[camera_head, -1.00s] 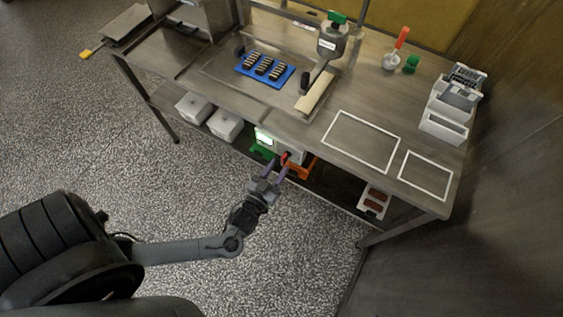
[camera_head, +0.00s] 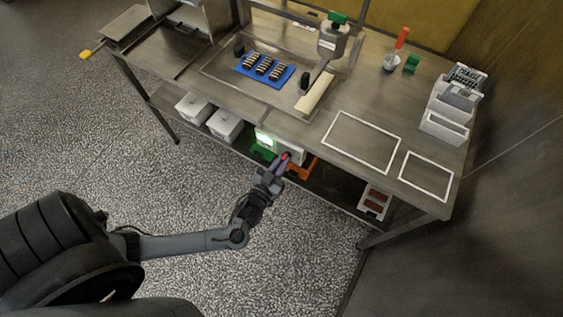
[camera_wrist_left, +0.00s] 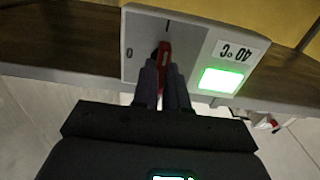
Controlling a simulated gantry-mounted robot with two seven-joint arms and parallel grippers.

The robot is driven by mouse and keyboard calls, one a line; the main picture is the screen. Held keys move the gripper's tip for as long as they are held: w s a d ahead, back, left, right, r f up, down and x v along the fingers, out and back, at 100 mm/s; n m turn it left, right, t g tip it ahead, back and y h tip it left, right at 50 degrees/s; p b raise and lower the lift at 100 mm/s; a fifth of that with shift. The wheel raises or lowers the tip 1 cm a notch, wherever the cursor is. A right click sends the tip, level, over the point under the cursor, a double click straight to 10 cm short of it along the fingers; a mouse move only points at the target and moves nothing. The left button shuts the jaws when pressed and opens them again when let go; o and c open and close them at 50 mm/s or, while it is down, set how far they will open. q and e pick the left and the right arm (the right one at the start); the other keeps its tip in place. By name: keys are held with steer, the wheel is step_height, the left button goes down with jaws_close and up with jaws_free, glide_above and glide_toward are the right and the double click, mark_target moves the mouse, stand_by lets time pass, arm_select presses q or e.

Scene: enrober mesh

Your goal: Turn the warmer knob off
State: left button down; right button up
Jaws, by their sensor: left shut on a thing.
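The warmer knob (camera_wrist_left: 164,57) is red and sits on the warmer's pale front panel (camera_wrist_left: 195,38), beside a lit green display and a "40 °C" label. The view from the left wrist shows this panel upside down. My left gripper (camera_wrist_left: 162,72) is shut on the knob, with a finger on either side of its lower part. In the head view the left gripper (camera_head: 281,163) reaches the warmer (camera_head: 291,149) below the table's front edge, and a bit of red shows at its fingertips. The fingers hide part of the knob. My right gripper is not in view.
The steel table (camera_head: 290,122) overhangs the warmer. A green holder (camera_head: 262,153) and an orange one (camera_head: 303,168) flank the gripper. White bins (camera_head: 225,124) stand on the lower shelf to the left. The blue mat (camera_head: 251,70) bears dark striped pieces. The floor in front is clear.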

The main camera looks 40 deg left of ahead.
arm_select(q)
steer(key=shift+n, duration=0.3)
steer(key=shift+s+a+f+n+p, duration=0.15)
steer(key=shift+n+p, duration=0.65)
steer(key=shift+n, duration=3.55)
steer(key=shift+w+a+f+n+p, duration=0.15)
steer(key=shift+n+p, duration=0.65)
steer(key=shift+n, duration=3.55)
steer(key=shift+s, duration=0.1)
steer(key=c, duration=1.2)
jaws_free()
steer(key=shift+o, duration=0.2)
steer(key=shift+d, duration=0.1)
